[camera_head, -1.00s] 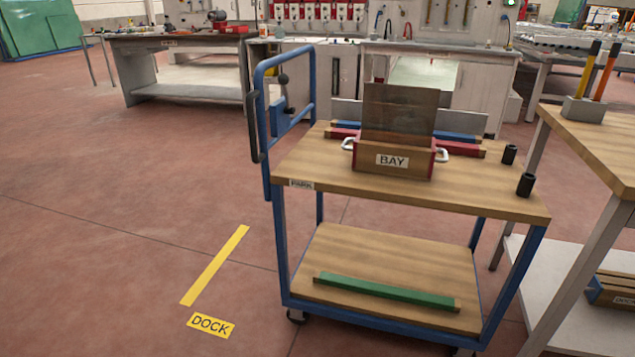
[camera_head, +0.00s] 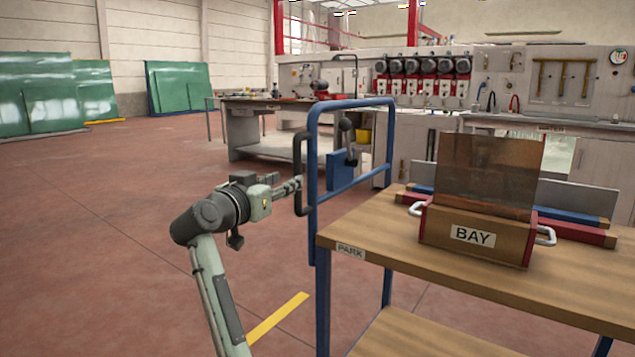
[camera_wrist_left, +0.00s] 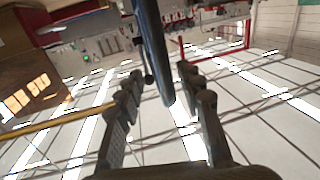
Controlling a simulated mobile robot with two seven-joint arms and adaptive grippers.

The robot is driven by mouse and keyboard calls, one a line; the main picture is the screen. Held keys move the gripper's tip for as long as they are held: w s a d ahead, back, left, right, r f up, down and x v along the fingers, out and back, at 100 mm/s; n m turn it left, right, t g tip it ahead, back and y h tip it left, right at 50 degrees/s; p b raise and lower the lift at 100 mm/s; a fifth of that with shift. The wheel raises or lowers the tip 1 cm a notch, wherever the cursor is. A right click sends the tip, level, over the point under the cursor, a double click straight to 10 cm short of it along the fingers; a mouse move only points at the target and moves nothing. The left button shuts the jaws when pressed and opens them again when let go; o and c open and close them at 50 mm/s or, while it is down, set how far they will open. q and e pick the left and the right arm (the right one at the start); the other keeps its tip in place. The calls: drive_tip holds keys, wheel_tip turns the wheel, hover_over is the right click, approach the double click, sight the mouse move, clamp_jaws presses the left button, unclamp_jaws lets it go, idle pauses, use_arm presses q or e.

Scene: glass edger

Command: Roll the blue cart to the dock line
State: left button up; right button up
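The cart's blue frame (camera_head: 313,165) stands upright at its left end, with a black grip (camera_head: 300,175) on its outer side. The cart's wooden top (camera_head: 450,275) bears a PARK label. My left gripper (camera_head: 290,187) reaches in from the left, its fingers close to the black grip. In the left wrist view my left gripper's fingers (camera_wrist_left: 160,88) are apart. A dark bluish bar (camera_wrist_left: 155,50) shows between them, with no clear contact. The yellow dock line (camera_head: 278,318) lies on the floor left of the cart, partly beside my arm. My right gripper is not in view.
A wooden box (camera_head: 470,232) marked BAY, with white handles, stands on the cart top with a brownish sheet upright in it. Red and blue bars lie behind it. A workbench (camera_head: 265,105) stands further back. Floor to the left is open.

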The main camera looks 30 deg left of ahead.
sight(295, 169)
use_arm(q)
drive_tip(key=shift+w+a+r, duration=0.2)
drive_tip(key=shift+w+r, duration=0.25)
drive_tip(key=shift+r, duration=0.15)
drive_tip(key=w, duration=0.6)
drive_tip(key=shift+w+a, duration=0.25)
drive_tip(key=shift+a, duration=0.15)
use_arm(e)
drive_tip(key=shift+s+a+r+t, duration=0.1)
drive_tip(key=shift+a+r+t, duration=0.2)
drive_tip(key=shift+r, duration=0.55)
use_arm(q)
clamp_jaws()
drive_tip(key=shift+f, duration=0.1)
